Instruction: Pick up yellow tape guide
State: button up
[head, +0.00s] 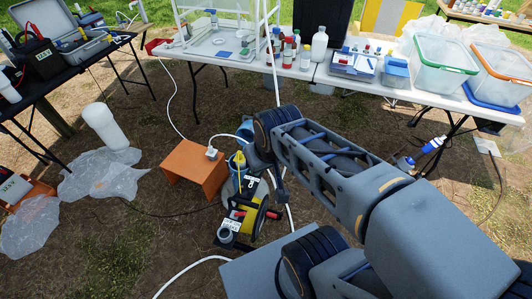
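A thin upright yellow piece (239,165), which looks like the yellow tape guide, shows beside the blue bucket-like container (245,133), above the reel. The yellow and black tape reel (250,213) with a red part stands on the ground below it. My arm reaches in from the lower right and bends down close to the right of these things. The dark end near my gripper (281,190) is small and partly hidden by my arm. I cannot tell whether its fingers are open or touch anything.
An orange stool (196,169) with a white plug on it stands left of the reel. A white table (300,70) with bottles and tubs runs along the back. A dark table (60,80) is at left. Plastic sheets (100,175) and hoses lie on the ground.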

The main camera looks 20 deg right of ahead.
aim_at(242, 158)
jog(key=z, duration=0.2)
jog(key=k, duration=0.5)
jog(key=u, duration=1.65)
jog(key=i, duration=2.8)
jog(key=z, duration=2.85)
jog(key=i, duration=0.45)
jog(key=u, duration=0.05)
